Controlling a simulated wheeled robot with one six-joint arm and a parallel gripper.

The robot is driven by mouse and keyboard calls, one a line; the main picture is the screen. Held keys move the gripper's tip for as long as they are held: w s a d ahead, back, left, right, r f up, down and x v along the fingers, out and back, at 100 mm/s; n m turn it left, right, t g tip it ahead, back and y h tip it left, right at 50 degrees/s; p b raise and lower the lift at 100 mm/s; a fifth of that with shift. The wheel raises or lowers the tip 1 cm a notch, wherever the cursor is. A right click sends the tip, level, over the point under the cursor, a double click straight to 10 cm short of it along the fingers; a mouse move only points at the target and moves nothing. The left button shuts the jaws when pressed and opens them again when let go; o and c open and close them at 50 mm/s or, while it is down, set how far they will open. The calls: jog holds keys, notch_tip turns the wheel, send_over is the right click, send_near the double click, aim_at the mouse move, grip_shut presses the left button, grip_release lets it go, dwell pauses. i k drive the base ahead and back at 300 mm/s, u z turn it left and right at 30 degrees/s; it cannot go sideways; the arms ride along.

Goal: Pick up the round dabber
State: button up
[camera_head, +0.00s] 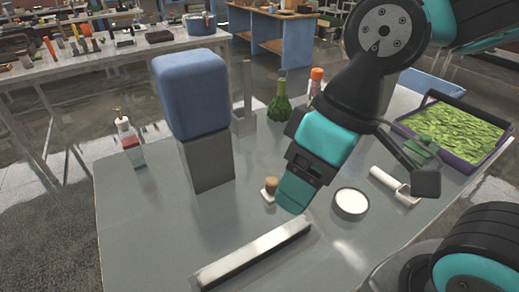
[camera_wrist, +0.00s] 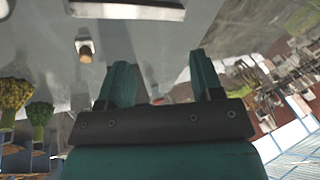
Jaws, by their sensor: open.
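The round dabber (camera_head: 270,185) is a small tan knob standing on a pale square base, on the grey table left of my gripper in the head view. In the wrist view the dabber (camera_wrist: 86,52) shows at the upper left, outside the fingers. My gripper (camera_head: 294,198) hangs tilted above the table, close to the dabber in the head picture. In the wrist view my gripper (camera_wrist: 160,62) has its two teal fingers spread, with nothing between them. How high it is above the table is hard to tell.
A long metal bar (camera_head: 255,255) lies in front. A white-filled bowl (camera_head: 350,203) and a white roller (camera_head: 388,183) are to the right. A grey block with a blue top (camera_head: 206,163) stands left. A tray of greens (camera_head: 455,129) is far right.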

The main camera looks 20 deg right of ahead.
aim_at(268, 194)
jog(key=k, duration=1.1)
jog(key=u, duration=0.65)
jog(key=i, duration=0.8)
jog(key=u, duration=0.2)
